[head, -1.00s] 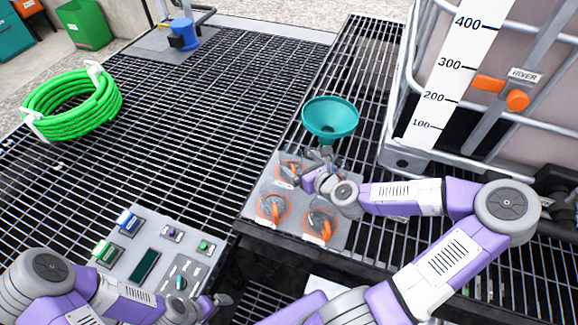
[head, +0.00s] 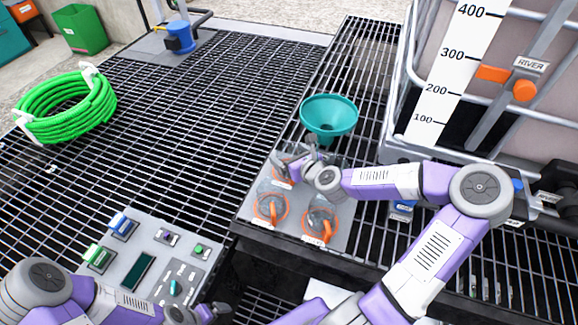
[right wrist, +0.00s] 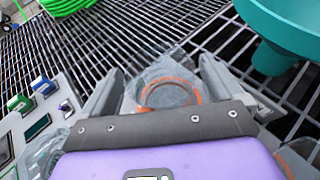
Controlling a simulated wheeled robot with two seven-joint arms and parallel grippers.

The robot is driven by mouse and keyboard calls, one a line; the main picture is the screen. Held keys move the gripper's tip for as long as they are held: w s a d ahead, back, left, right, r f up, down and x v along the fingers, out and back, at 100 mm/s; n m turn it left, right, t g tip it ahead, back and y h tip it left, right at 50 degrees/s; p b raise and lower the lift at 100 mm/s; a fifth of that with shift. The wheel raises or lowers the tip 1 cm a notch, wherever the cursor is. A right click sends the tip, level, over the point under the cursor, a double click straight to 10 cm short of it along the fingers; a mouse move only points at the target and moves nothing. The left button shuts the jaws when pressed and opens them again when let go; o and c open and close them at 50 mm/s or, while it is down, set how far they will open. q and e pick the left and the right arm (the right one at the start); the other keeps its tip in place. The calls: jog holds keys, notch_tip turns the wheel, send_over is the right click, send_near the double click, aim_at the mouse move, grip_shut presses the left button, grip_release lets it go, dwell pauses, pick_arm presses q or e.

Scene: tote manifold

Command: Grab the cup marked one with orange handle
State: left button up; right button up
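Clear cups with orange handles stand on a grey plate (head: 243,212). The front left cup (head: 270,207) and front right cup (head: 320,220) show well; their label marks are too small to read. A back cup (head: 272,181) is partly hidden by my right gripper (head: 290,163). In the right wrist view a clear cup (right wrist: 165,68) with an orange ring at its base lies between the spread fingers of my right gripper (right wrist: 160,85); contact cannot be told. My left gripper (head: 212,312) is low in the head view, its fingers unclear.
A teal funnel (head: 329,116) stands just behind the plate. A large caged tank (head: 540,110) is at the right. A control panel (head: 150,258) is at the front left, and a green hose coil (head: 65,105) lies on the grating at the left.

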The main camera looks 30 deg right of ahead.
jog(key=c, duration=0.9)
